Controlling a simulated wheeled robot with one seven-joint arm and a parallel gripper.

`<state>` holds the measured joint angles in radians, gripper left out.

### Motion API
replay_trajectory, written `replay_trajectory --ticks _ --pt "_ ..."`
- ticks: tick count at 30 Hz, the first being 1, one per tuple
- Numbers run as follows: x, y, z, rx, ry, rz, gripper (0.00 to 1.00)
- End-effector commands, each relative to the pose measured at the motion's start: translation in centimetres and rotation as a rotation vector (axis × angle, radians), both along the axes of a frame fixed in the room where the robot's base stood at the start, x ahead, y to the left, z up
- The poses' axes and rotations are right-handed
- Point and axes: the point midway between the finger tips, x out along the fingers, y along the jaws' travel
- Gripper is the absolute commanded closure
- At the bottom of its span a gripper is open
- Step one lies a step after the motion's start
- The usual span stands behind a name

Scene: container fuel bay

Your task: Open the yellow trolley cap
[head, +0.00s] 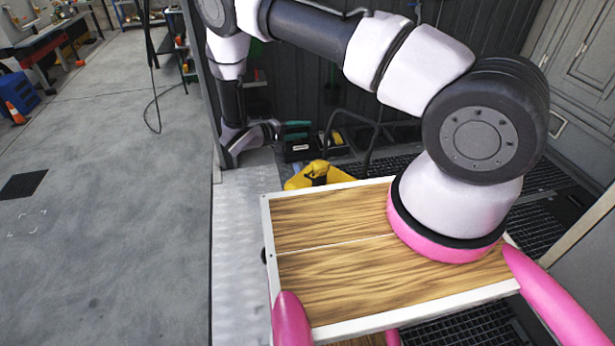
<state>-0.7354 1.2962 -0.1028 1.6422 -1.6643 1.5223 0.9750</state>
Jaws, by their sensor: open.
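A yellow object (335,174), probably the trolley, shows in the head view just past the far edge of my wood-topped base. A small dark part, possibly its cap, sits on top of it, but it is too small to tell whether this is open or closed. The lower part of the yellow object is hidden behind my base. My gripper (252,148) is to the left of and beyond the yellow object, apart from it. Its dark fingers are spread and nothing shows between them.
A dark toolbox with a teal handle (297,143) stands between my gripper and the dark wall. A dark hose or bar arches behind the yellow object. Grey cabinets (585,60) stand at right. The concrete floor (110,200) at left is mostly clear. An orange cone (15,112) stands far left.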

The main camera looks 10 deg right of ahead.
Motion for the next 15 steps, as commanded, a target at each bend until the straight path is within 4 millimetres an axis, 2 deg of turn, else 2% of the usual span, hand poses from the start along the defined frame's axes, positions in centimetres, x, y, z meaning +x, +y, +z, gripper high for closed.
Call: replay_trajectory --ticks 1,9,12,15 --pt "-0.5 0.5 -2.8 -0.040 -0.006 0.059 0.59" --pt "-3.5 2.7 -15.4 -0.167 -0.086 0.393 0.59" --pt "-4.9 2.8 -19.0 -0.185 -0.106 0.498 0.59" --pt "-6.0 2.9 -21.4 -0.192 -0.119 0.573 0.59"
